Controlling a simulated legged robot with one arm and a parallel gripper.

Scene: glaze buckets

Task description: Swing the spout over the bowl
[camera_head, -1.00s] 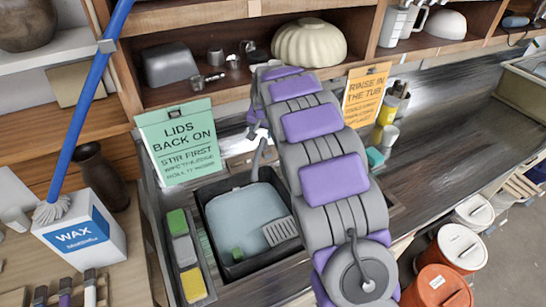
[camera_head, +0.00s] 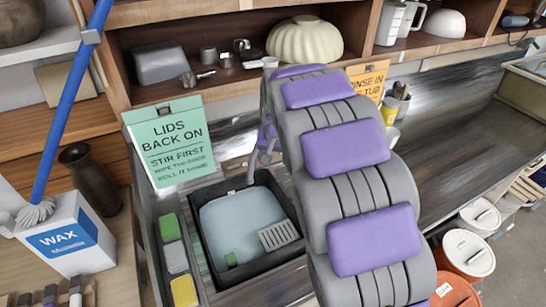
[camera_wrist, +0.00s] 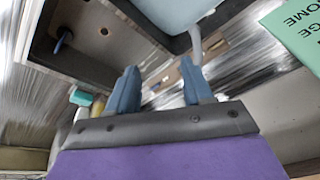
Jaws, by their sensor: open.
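A black-rimmed sink bowl (camera_head: 205,265) with pale blue water stands in the counter, left of my arm. The grey spout (camera_head: 252,165) rises at its back edge, partly hidden by my arm. In the wrist view, a pale grey tube that looks like the spout (camera_wrist: 196,45) shows just beyond the right fingertip; I cannot tell whether they touch. My gripper (camera_wrist: 156,85) is open, with nothing clearly between its blue-grey fingers. My arm hides most of it in the head view. A darker basin (camera_wrist: 85,35) shows at upper left in the wrist view.
A green sign (camera_head: 170,147) stands behind the bowl, and an orange sign (camera_head: 368,80) is partly behind my arm. Sponges (camera_head: 178,258) line the bowl's left side. A wax box (camera_head: 66,238) is farther left. Lidded buckets (camera_head: 467,253) stand at right.

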